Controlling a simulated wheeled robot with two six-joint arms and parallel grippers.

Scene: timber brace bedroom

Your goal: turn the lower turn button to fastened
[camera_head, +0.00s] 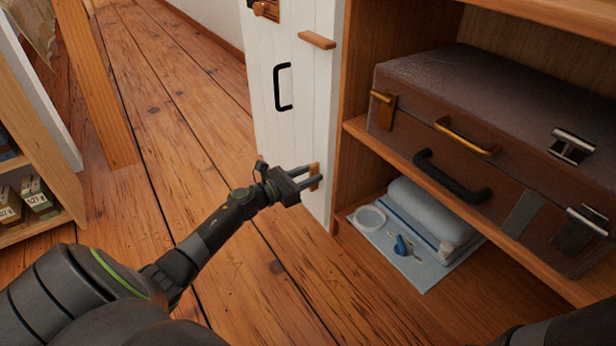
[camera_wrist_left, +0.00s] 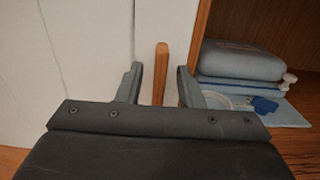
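The lower turn button (camera_head: 315,170) is a small wooden bar low on the white door, near the door's edge. In the left wrist view the lower turn button (camera_wrist_left: 161,74) stands upright, lying along the door. My left gripper (camera_head: 308,178) is at it, with the fingers on either side. In the wrist view my left gripper (camera_wrist_left: 160,76) is open, with a visible gap between each finger and the bar. The upper turn button (camera_head: 317,40) lies roughly level across the door's edge area. My right gripper is not in view.
The white door (camera_head: 302,110) has a black handle (camera_head: 283,87). Right of it, the open cabinet shelf (camera_head: 356,128) holds a brown suitcase (camera_head: 470,90); below lie a blue roll (camera_head: 425,205) and small items on a mat. A bookshelf stands left; the floor between is clear.

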